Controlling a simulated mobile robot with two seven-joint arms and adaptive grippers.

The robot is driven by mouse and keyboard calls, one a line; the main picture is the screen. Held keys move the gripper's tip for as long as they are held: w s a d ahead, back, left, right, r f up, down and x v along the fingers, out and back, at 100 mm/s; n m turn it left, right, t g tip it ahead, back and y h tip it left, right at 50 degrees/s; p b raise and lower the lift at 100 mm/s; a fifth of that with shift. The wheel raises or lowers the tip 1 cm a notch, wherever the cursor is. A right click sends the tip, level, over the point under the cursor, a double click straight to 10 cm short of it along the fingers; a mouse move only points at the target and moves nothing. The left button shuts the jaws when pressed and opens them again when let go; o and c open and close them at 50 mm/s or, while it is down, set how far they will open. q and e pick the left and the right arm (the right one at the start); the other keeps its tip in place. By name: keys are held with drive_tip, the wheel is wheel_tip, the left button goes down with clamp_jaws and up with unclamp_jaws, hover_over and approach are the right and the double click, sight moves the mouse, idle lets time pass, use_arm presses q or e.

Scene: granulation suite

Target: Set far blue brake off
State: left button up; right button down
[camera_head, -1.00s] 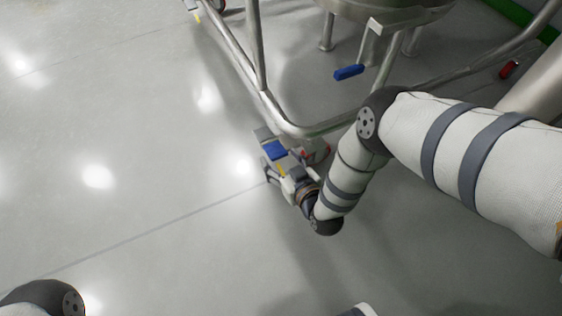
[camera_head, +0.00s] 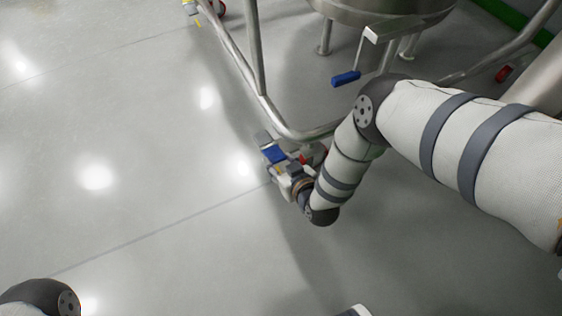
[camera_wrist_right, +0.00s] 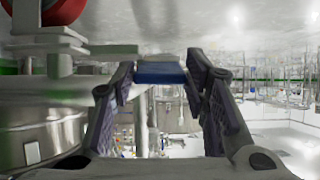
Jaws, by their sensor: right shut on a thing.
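A blue brake pedal (camera_head: 274,154) sits at the near corner caster of the steel frame, low by the floor. My right gripper (camera_head: 279,164) is at this pedal and shut on it. In the right wrist view the blue pedal (camera_wrist_right: 160,72) lies between the two fingertips, with a finger on each side. The red-and-grey caster wheel (camera_head: 309,157) is partly hidden behind my right wrist. Another caster (camera_head: 192,8) with a small coloured part stands at the top left, cut by the picture edge. My left gripper is out of view.
The tubular steel frame (camera_head: 238,55) carries a round steel vessel (camera_head: 380,8). A red part (camera_head: 504,73) is at the right. The grey floor (camera_head: 130,130) at the left is clear.

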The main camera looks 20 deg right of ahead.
drive_tip(key=shift+w+r, duration=0.2)
drive_tip(key=shift+r, duration=0.05)
drive_tip(key=c, duration=0.9)
unclamp_jaws()
drive_tip(key=shift+s, duration=0.15)
drive_tip(key=v, duration=1.2)
drive_tip(key=shift+f, duration=0.15)
